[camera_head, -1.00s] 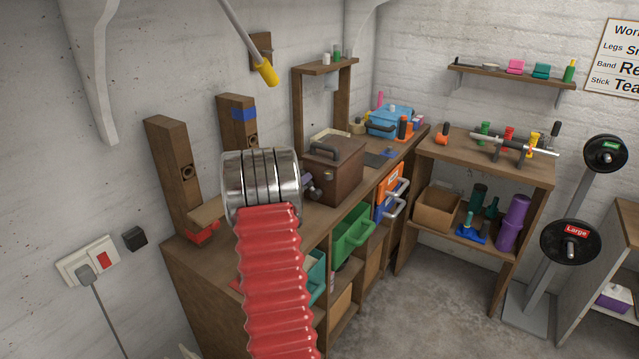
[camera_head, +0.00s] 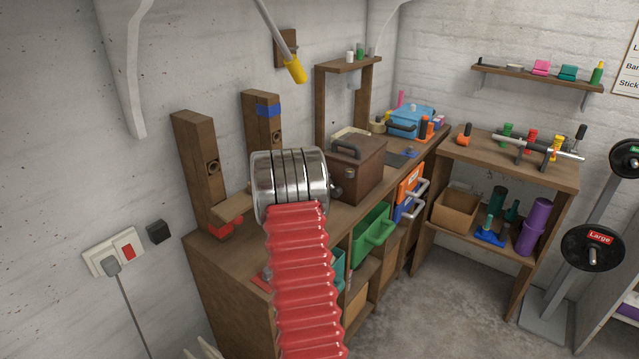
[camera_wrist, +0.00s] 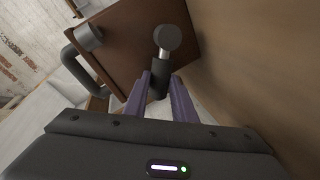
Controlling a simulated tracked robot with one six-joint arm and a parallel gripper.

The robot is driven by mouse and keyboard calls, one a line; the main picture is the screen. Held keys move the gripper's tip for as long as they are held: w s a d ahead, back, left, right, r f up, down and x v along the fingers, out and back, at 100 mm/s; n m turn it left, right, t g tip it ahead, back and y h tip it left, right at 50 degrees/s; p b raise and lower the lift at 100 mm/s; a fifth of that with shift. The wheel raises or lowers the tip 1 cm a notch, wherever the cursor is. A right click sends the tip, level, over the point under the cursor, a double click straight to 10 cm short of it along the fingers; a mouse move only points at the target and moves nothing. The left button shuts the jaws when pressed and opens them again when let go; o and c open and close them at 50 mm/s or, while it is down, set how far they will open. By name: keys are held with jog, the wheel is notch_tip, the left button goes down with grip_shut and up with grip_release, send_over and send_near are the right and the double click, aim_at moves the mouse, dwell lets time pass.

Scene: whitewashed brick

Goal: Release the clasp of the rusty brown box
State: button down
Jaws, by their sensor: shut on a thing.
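The rusty brown box (camera_head: 362,180) stands on the wooden bench, with a dark handle (camera_head: 346,149) on its lid. In the wrist view the box's brown face (camera_wrist: 125,35) is close, with the handle (camera_wrist: 78,62) at left. A dark grey clasp with a round knob (camera_wrist: 167,38) stands out from the face. My gripper (camera_wrist: 159,86) has its two purple fingers shut on the clasp's dark stem, one on each side. In the head view my red ribbed arm and its silver end hide most of the gripper and the clasp.
Wooden posts (camera_head: 197,165) stand left of my arm on the bench. A blue box (camera_head: 412,118) sits behind the brown box. Green (camera_head: 372,240) and orange bins are in the shelves below. A side table (camera_head: 520,165) holds a bar at the right. The floor is clear.

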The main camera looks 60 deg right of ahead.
jog(key=shift+a+f, duration=0.1)
jog(key=shift+f, duration=0.05)
jog(key=c, duration=1.7)
grip_release()
jog(key=shift+c, duration=0.2)
jog(key=v, duration=1.3)
jog(key=shift+a, duration=0.35)
